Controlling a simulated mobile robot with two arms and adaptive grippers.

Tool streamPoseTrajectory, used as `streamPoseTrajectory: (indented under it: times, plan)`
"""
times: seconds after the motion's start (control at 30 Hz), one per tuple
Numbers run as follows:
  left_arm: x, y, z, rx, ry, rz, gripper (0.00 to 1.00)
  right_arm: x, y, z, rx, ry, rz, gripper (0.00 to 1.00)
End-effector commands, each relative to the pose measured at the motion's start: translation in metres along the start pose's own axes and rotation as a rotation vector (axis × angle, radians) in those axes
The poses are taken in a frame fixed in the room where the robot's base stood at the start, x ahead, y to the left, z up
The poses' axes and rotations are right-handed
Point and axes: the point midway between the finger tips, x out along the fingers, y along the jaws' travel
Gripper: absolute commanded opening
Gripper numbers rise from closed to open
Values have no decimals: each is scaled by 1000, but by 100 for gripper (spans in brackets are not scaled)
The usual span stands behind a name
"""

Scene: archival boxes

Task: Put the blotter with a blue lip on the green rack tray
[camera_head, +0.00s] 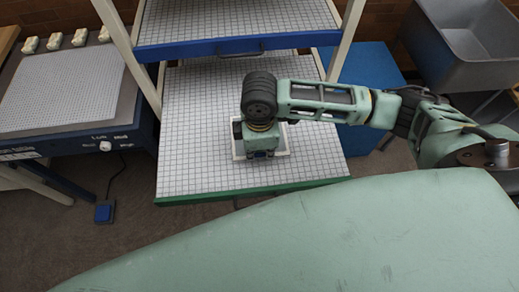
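The green rack tray (196,167) is the lower grid-topped shelf with a green front edge, extending out below the upper shelf. A pale, shallow, squarish piece (283,149) lies on or just above its middle; it may be the blotter, but I cannot make out a blue lip on it. My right arm comes in from the right, and its gripper (260,153) points down over this pale piece. The wrist hides the fingers, so I cannot tell whether they hold it or whether it rests on the tray. My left gripper is out of view.
An upper grid shelf (236,22) with a blue front edge (200,49) overhangs the tray's back, between pale posts. A bench with a grid plate (62,88) stands left. A blue box (368,72) and a metal sink (465,40) stand right. Bare tray lies around the pale piece.

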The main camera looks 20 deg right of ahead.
Motion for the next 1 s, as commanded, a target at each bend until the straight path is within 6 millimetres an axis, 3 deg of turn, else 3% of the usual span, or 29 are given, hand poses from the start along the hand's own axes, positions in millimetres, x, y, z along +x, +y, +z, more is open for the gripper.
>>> streamPoseTrajectory:
  times: [0.13,0.37,0.63,1.0]
  plan:
    - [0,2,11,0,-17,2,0,2,0,0,-1,1,1,0]
    - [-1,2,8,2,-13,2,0,4,-1,0,0,0,0,0]
    - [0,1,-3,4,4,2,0,5,0,0,0,0,0,23]
    - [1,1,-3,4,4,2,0,0,0,-1,0,2,2,23]
